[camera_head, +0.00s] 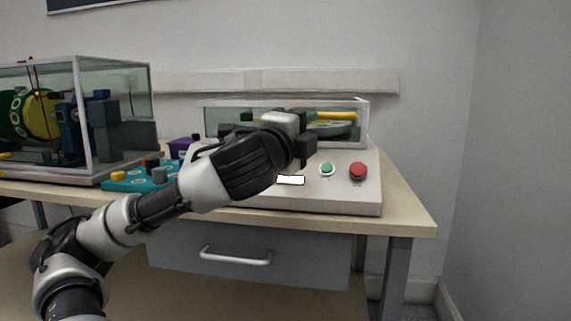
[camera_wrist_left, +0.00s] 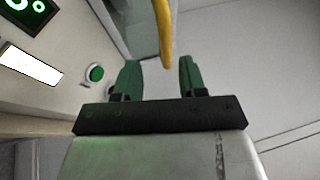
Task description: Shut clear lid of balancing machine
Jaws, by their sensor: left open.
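The balancing machine (camera_head: 330,190) stands on the bench, a pale housing with a green button (camera_head: 327,169) and a red button (camera_head: 358,171). Its clear lid (camera_head: 362,122), with a pale frame, shows at the back; its exact angle is hard to tell. A yellow bar (camera_head: 337,115) shows at the lid, and also in the left wrist view (camera_wrist_left: 164,30). My left gripper (camera_head: 304,148) is in front of the machine, hiding part of it. In the wrist view its green fingers (camera_wrist_left: 158,72) are apart, with the yellow bar ahead between them; contact is not visible.
A larger clear-sided machine (camera_head: 120,115) stands on the bench at left. A teal control box (camera_head: 130,181) and a purple box (camera_head: 181,147) lie between the machines. A grey drawer (camera_head: 300,262) is below the bench top. The bench's right end (camera_head: 408,215) is bare.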

